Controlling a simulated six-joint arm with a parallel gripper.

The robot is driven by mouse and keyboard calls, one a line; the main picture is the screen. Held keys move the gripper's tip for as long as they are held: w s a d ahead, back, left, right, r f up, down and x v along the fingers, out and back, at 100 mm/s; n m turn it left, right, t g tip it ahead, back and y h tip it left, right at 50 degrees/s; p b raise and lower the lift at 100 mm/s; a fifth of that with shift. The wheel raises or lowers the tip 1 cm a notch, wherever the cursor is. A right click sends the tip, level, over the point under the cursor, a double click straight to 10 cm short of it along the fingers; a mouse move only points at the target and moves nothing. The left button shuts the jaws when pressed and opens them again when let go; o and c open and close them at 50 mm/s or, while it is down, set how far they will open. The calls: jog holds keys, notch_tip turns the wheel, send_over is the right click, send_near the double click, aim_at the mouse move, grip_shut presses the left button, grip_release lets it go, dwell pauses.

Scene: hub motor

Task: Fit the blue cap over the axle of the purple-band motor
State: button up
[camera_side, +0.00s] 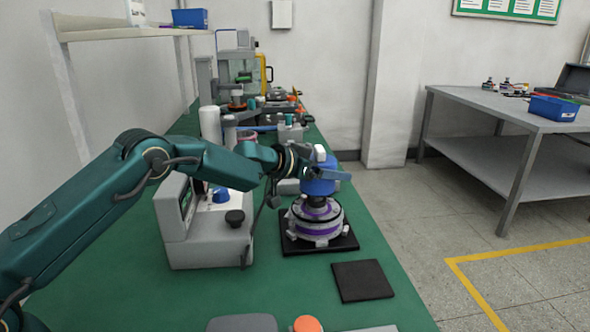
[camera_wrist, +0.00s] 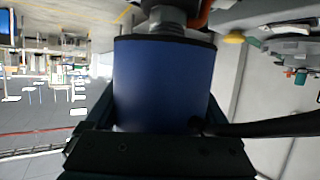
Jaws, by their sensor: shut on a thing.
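The blue cap (camera_side: 318,187) is upright in the side view, directly above the purple-band motor (camera_side: 316,230). The motor sits on a black square pad (camera_side: 290,246), its purple bands and pale lugs showing. A dark section, seemingly the axle (camera_side: 317,201), shows between cap and motor; I cannot tell whether the cap touches or surrounds it. My gripper (camera_side: 325,173) is shut on the cap at its upper part. The blue cap (camera_wrist: 163,85) also fills the middle of the wrist view, between my dark fingers, with a grey cylindrical part at its top edge.
A grey bench device (camera_side: 208,235) with a black knob stands left of the motor. An empty dark pad (camera_side: 362,280) lies in front of it, near the right edge of the green bench (camera_side: 275,285). An orange round part (camera_side: 307,324) lies at the front. Tools crowd the far bench.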

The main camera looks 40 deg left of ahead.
jog(key=shift+f, duration=1.2)
jog(key=shift+f, duration=0.1)
jog(key=shift+f, duration=0.8)
jog(key=shift+c, duration=0.9)
jog(key=shift+f, duration=0.3)
grip_shut()
jog(key=o, duration=1.6)
grip_release()
jog(key=shift+r, duration=0.1)
